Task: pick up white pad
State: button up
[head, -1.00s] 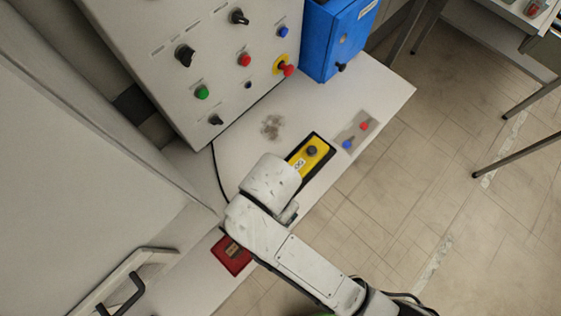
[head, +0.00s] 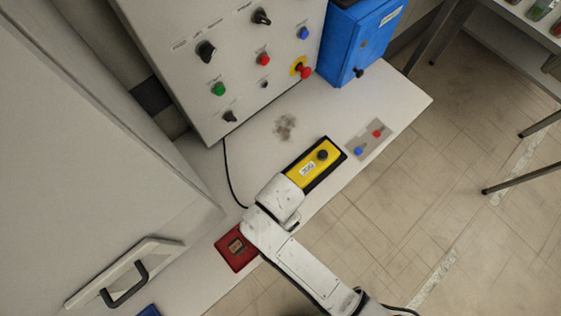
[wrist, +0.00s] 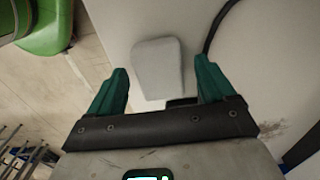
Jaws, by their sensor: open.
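The white pad (wrist: 158,68) is a pale, rounded block on the light worktop in the wrist view. My gripper (wrist: 161,76) is open, with its green fingers to the left and right of the pad in the picture. I see a gap on each side, and cannot tell how far the fingertips are above the worktop. In the head view my white arm hides the pad and the fingers.
A yellow jog box (head: 313,166) with a black knob lies beside my arm. A red box (head: 237,248) sits near the worktop edge. A panel (head: 238,60) with knobs, a blue box (head: 350,40) and a black cable (wrist: 213,28) are nearby.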

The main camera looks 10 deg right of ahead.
jog(key=shift+f, duration=0.2)
jog(key=c, duration=1.1)
